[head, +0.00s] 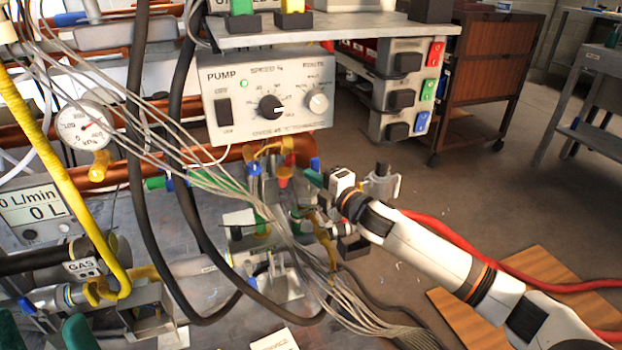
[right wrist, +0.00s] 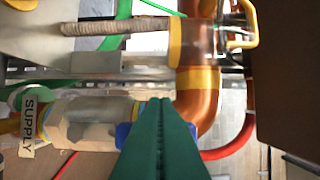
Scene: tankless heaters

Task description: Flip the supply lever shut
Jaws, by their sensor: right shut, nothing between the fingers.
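In the head view my right gripper (head: 309,174) is among the valves below the pump box, beside a small blue part (head: 315,163). Two dark green fingers of my left gripper (head: 42,328) show apart at the bottom left.
A pump control box (head: 268,95) hangs above the valves. A bundle of grey wires (head: 215,172) and black hoses (head: 187,190) cross in front. A copper elbow (right wrist: 200,95) stands close to my right fingertips.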

